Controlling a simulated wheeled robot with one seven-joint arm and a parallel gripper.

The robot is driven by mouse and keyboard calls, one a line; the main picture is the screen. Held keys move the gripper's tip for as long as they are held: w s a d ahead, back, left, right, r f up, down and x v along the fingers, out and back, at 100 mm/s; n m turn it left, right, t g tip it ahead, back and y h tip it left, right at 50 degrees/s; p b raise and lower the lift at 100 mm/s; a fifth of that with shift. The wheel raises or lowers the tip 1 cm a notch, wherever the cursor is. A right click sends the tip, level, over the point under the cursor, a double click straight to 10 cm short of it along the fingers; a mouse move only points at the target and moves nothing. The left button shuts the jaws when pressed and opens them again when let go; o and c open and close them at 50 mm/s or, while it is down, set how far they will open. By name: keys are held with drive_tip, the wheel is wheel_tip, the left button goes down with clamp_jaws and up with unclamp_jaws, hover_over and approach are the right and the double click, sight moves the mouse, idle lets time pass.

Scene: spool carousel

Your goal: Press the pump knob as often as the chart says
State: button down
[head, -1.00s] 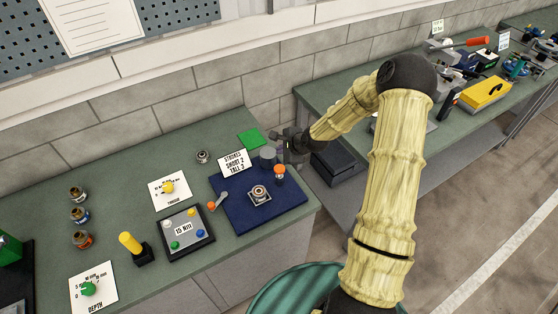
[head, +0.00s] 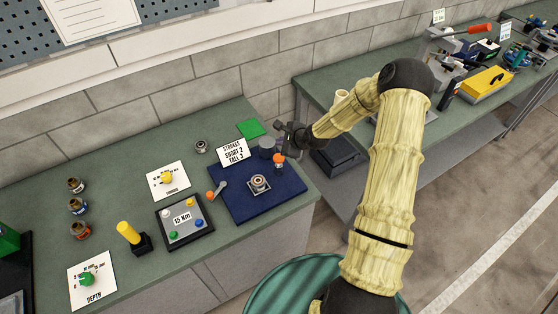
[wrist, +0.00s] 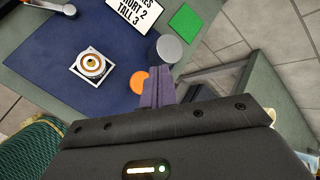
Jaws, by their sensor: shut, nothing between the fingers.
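The chart (head: 231,153) is a white card at the back edge of the blue mat (head: 240,207); it reads "STROKES SHORT 2 TALL 3". An orange round knob (head: 278,158) stands on a post at the mat's right side; I take it for the pump knob. A short grey cylinder (head: 267,151) stands just behind it. My gripper (head: 281,148) is shut and empty near both. In the wrist view the shut fingers (wrist: 160,74) lie just right of the orange knob (wrist: 139,82) and below the grey cylinder (wrist: 169,48). Whether they touch the knob, I cannot tell.
A bearing on a square base (head: 259,184) and an orange-tipped lever (head: 215,193) are on the mat. A green square (head: 250,128) lies behind the card. A "15 Nm" panel (head: 184,220) and a yellow-handled tool (head: 130,236) stand left. The bench ends right of the mat.

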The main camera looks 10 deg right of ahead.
sight(279, 157)
drive_tip(key=shift+f+b, duration=1.5)
drive_tip(key=shift+f, duration=1.05)
drive_tip(key=shift+f, duration=0.4)
drive_tip(key=shift+f+b, duration=1.05)
drive_tip(key=shift+f, duration=0.25)
idle(1.5)
drive_tip(key=shift+r, duration=0.15)
drive_tip(key=shift+r+p, duration=1.15)
drive_tip(key=shift+r, duration=0.45)
drive_tip(key=shift+r+p, duration=1.75)
drive_tip(key=shift+r, duration=0.75)
